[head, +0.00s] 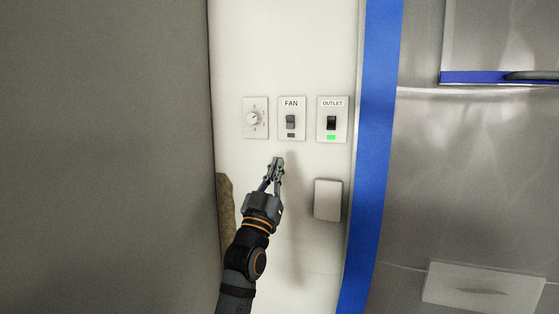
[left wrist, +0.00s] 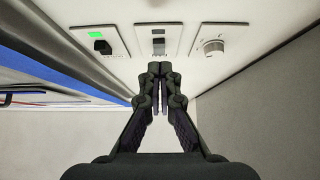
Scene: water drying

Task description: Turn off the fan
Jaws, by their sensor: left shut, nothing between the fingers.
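The fan switch (head: 291,121) is a grey rocker on a white plate labelled FAN, in the middle of a row of three on the white wall. The small indicator below its rocker is dark. It also shows at the top middle of the left wrist view (left wrist: 158,40). My left gripper (head: 277,162) is shut and empty, just below and slightly left of the fan plate in the head view. In the left wrist view its fingertips (left wrist: 159,68) are close below the plate; I cannot tell if they touch the wall. My right gripper is not in view.
A dial plate (head: 255,118) is left of the fan switch. An OUTLET switch (head: 332,121) with a lit green indicator is right of it. A blank white box (head: 328,199) sits lower right. A blue strip (head: 378,130) edges the wall; a grey surface (head: 105,150) stands left.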

